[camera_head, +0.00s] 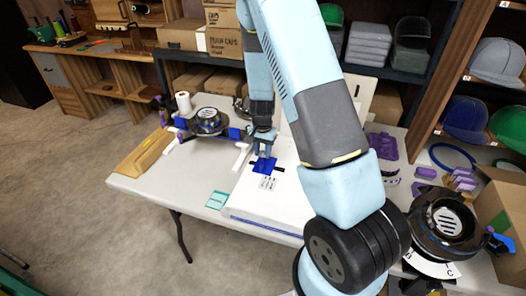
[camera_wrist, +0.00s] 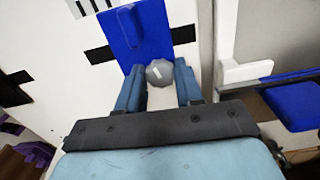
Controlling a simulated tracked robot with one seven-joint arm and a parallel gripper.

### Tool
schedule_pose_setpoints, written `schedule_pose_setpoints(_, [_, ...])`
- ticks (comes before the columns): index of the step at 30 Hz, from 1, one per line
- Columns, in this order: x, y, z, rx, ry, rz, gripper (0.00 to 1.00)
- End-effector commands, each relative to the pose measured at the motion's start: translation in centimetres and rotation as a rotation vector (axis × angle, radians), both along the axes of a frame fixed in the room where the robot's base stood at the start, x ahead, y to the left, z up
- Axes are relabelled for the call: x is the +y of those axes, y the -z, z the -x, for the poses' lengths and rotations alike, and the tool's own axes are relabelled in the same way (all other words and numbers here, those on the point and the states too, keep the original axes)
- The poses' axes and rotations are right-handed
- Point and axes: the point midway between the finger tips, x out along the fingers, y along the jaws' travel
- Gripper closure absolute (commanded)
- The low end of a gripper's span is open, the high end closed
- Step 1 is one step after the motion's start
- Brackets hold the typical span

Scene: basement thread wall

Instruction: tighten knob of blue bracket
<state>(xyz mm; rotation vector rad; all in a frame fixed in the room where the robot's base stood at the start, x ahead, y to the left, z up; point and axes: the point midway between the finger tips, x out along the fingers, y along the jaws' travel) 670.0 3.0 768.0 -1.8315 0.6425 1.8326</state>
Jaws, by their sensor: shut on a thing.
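The blue bracket (camera_head: 264,164) lies on the white box on the table, with black strips at its sides. In the wrist view the bracket (camera_wrist: 138,32) is a blue plate with a raised blue part. A round grey knob (camera_wrist: 159,72) with a white mark sits at the bracket's near edge. My gripper (camera_wrist: 158,82) has one blue finger on each side of the knob and is shut on it. In the head view my gripper (camera_head: 264,150) comes down from above onto the bracket and hides the knob.
The white box (camera_head: 243,203) fills the middle of the table. A black and blue device (camera_head: 207,122) stands at left beside a white roll (camera_head: 184,103). A teal card (camera_head: 217,200) lies near the front edge. Purple parts (camera_head: 383,146) and another round black device (camera_head: 446,222) lie at right.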

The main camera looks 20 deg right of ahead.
Motion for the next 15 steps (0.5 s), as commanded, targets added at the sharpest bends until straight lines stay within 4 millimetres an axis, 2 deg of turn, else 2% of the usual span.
schedule_pose_setpoints(6, [0.15,0.00,-0.05,0.000,0.130,0.000,0.95])
schedule_pose_setpoints(15, [0.20,0.00,-0.07,0.001,0.219,0.000,0.95])
